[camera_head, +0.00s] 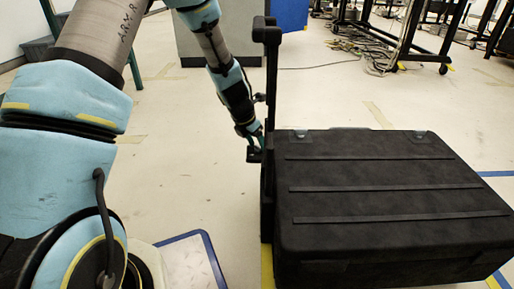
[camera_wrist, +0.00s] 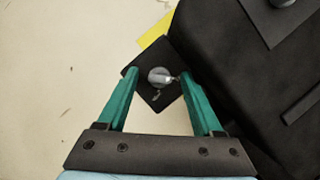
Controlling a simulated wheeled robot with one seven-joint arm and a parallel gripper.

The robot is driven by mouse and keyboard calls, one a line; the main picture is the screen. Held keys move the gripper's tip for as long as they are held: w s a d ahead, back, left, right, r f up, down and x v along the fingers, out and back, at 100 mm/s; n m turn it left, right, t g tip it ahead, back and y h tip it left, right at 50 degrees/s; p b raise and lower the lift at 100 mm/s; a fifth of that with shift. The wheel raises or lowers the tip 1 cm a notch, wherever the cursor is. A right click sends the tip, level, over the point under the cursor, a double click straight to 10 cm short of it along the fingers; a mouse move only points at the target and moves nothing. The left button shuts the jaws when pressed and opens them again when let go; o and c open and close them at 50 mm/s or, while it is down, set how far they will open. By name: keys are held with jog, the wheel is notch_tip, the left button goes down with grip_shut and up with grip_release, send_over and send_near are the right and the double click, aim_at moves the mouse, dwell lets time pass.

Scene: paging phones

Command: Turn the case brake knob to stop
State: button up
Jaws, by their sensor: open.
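The black case (camera_head: 385,180) lies on the floor at the right in the head view, with an upright black handle (camera_head: 272,75) at its left end. In the wrist view the case (camera_wrist: 235,80) fills the right side. A grey metallic knob (camera_wrist: 159,77) sits on a dark square plate (camera_wrist: 158,100) beside the case. My gripper (camera_wrist: 160,75) has two green fingers, open, one on each side of the knob, with gaps between them and it. In the head view my gripper (camera_head: 255,145) is low by the case's left end; the knob is hidden there. Marks on the plate are too small to read.
A grey cabinet (camera_head: 218,38) stands behind my arm. Wheeled black frames and cables (camera_head: 385,55) are at the back right. A blue-edged white panel (camera_head: 192,262) is at the lower left. The floor left of the case is mostly clear.

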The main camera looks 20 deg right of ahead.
jog(key=shift+c, duration=0.2)
grip_shut()
dwell(0.4)
